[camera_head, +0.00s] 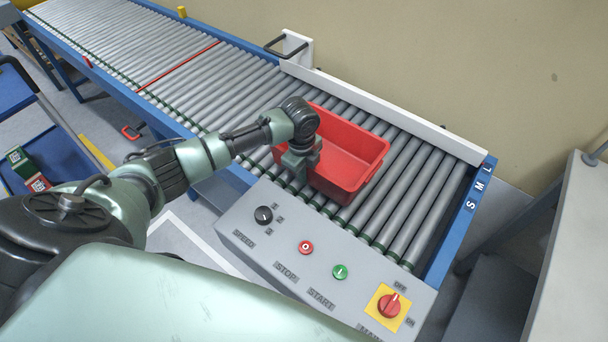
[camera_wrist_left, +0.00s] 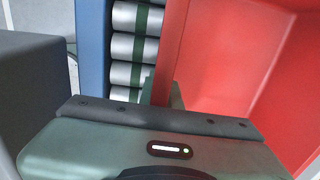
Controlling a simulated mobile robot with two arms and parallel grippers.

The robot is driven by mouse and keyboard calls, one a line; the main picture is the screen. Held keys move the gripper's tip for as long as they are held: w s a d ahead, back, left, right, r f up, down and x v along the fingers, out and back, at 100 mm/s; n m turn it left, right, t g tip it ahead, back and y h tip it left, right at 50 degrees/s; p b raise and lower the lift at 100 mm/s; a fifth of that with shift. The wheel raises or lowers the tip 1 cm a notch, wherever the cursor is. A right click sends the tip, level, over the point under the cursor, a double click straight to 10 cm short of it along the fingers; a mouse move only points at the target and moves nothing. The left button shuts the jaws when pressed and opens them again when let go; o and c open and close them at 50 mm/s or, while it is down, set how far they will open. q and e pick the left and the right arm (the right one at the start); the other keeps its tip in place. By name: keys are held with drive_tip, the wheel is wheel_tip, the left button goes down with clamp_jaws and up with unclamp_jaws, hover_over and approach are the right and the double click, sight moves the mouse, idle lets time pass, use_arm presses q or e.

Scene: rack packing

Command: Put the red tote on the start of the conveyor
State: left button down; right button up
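The red tote (camera_head: 346,155) is an open, empty-looking box. It stands upright on the rollers near the right end of the conveyor (camera_head: 418,199). My left gripper (camera_head: 297,168) is at the tote's near-left wall, reaching down beside its rim. In the left wrist view the tote (camera_wrist_left: 225,50) fills the right side, and one wall runs down to the gripper body (camera_wrist_left: 150,150). Small parts of the fingers show at that wall, but their grip on it is mostly hidden. My right gripper is not in view.
A grey control panel (camera_head: 325,262) with a dial, buttons and a red switch stands along the conveyor's near side. A white guide rail (camera_head: 390,112) runs along the far side by the wall. The rollers left of the tote are clear. A grey cabinet (camera_head: 575,250) stands at right.

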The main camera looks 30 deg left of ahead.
use_arm(q)
drive_tip(key=shift+w+f, duration=0.1)
drive_tip(key=shift+f, duration=0.25)
drive_tip(key=shift+f, duration=0.1)
drive_tip(key=c, duration=1.6)
unclamp_jaws()
drive_tip(key=shift+c, duration=0.2)
wheel_tip(320, 180, up, 12)
drive_tip(key=s, duration=0.1)
drive_tip(key=shift+a, duration=0.1)
